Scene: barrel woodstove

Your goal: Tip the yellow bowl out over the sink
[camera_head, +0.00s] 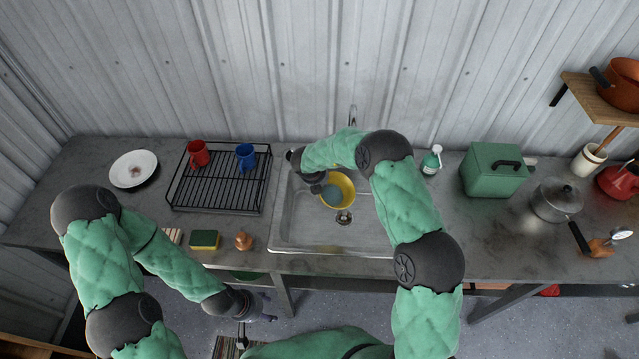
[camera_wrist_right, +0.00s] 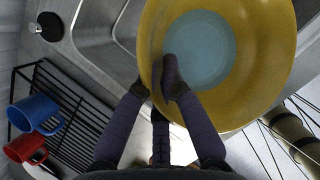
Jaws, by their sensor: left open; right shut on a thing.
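The yellow bowl (camera_head: 345,184) is held over the left part of the sink (camera_head: 300,232), above and behind the drain. It looks roughly level, with its open side up. A pale blue-grey round patch, perhaps liquid, shows inside it in the right wrist view. My right gripper (camera_wrist_right: 160,88) is shut on the bowl's rim (camera_wrist_right: 262,62), with one finger inside and others outside. In the head view my right wrist partly hides the grip. My left gripper (camera_head: 262,307) is open and empty, low in front of the counter.
A black dish rack (camera_head: 222,190) with a red mug (camera_head: 198,153) and a blue mug (camera_head: 245,156) stands left of the sink. A sponge (camera_head: 204,240) lies near the front edge. A soap bottle (camera_head: 431,161) and green box (camera_head: 494,170) stand to the right.

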